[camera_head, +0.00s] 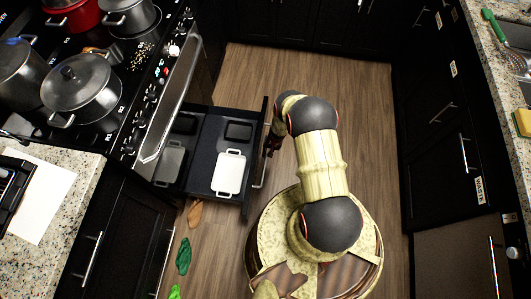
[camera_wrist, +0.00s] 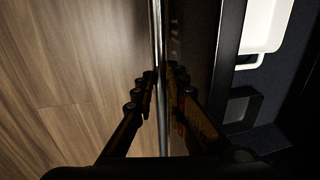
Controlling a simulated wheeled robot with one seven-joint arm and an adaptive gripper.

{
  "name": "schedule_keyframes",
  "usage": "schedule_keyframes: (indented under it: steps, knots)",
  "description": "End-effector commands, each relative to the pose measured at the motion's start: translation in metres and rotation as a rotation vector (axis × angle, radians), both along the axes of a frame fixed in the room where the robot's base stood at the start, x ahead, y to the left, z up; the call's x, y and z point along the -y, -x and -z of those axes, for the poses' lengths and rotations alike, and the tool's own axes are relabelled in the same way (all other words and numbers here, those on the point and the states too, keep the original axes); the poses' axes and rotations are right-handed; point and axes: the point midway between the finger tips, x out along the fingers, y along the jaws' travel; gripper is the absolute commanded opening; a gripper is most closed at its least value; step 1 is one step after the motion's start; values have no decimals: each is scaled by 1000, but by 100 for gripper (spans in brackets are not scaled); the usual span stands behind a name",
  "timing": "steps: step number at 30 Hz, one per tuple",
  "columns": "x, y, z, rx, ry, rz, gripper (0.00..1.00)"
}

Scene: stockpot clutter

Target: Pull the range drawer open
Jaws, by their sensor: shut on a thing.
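The range drawer (camera_head: 208,125) stands pulled out below the black range (camera_head: 125,60). A white dish (camera_head: 229,172) and several dark pans lie inside it. Its metal bar handle (camera_head: 260,172) runs along the front panel. The white dish (camera_wrist: 262,25) also shows there, beyond the drawer front.
Wooden floor (camera_head: 340,85) is free beyond and right of my arm. Dark cabinets (camera_head: 435,120) line the right side. Pots (camera_head: 80,85) stand on the range.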

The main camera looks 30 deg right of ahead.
Motion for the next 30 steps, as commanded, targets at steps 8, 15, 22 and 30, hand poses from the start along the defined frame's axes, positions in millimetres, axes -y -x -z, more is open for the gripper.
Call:
schedule_keyframes:
  steps: [8,15,22,30]
  knots:
    - [0,0,0,0,0,0,18]
    - [0,0,0,0,0,0,32]
    - [0,0,0,0,0,0,32]
    - [2,0,-12,1,0,1,32]
